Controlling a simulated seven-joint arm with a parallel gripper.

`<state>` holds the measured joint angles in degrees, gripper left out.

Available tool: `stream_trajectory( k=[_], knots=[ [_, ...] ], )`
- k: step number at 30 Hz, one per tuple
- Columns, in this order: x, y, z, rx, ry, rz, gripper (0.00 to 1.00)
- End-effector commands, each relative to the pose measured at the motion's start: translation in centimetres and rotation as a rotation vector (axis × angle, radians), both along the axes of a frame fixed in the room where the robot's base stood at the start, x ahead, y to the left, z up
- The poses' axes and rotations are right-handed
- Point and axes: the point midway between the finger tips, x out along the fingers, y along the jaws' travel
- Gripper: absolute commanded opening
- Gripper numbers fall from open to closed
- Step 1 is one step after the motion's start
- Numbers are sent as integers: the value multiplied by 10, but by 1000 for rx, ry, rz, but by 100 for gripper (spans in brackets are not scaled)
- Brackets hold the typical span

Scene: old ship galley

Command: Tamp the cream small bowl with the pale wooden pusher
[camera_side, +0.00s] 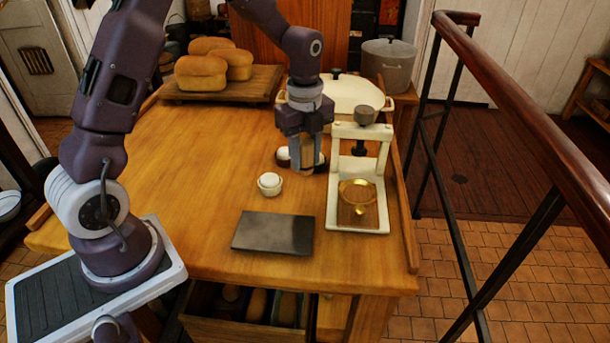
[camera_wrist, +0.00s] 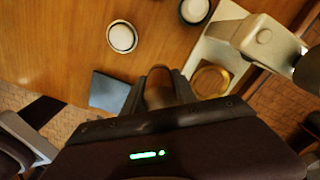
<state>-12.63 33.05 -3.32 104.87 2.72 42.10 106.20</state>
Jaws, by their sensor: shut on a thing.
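The cream small bowl (camera_side: 270,191) stands upright on the wooden table with white stuff in it. It also shows in the wrist view (camera_wrist: 123,50), up and left of my fingers. My gripper (camera_side: 306,160) points down and is shut on a brownish wooden piece, the pusher (camera_wrist: 158,90), seen between the fingers in the wrist view. The fingers hide much of it, and its lower end cannot be made out clearly. In the side view my gripper is above and to the right of the bowl, apart from it.
A dark bowl with white contents (camera_side: 283,155) is close by my gripper. A white press (camera_side: 385,185) with a golden dish (camera_side: 357,192) stands right. A dark slab (camera_side: 273,233) lies in front. A loaf board (camera_side: 264,85) and white pot (camera_side: 352,95) are behind.

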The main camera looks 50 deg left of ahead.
Motion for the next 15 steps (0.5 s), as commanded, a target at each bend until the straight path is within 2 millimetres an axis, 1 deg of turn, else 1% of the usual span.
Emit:
stream_trajectory(
  k=[1, 2, 3, 9, 12, 15],
  knots=[
    [0, 3, 8, 1, -3, 3, 0],
    [-2, 7, 11, 1, -2, 5, 0],
    [-6, 15, 15, 1, -1, 8, 0],
    [-37, 63, 20, 0, 0, 9, 0],
    [-47, 75, 18, -1, 2, 3, 0],
    [-49, 77, 10, -2, 3, 0, 0]
  ],
)
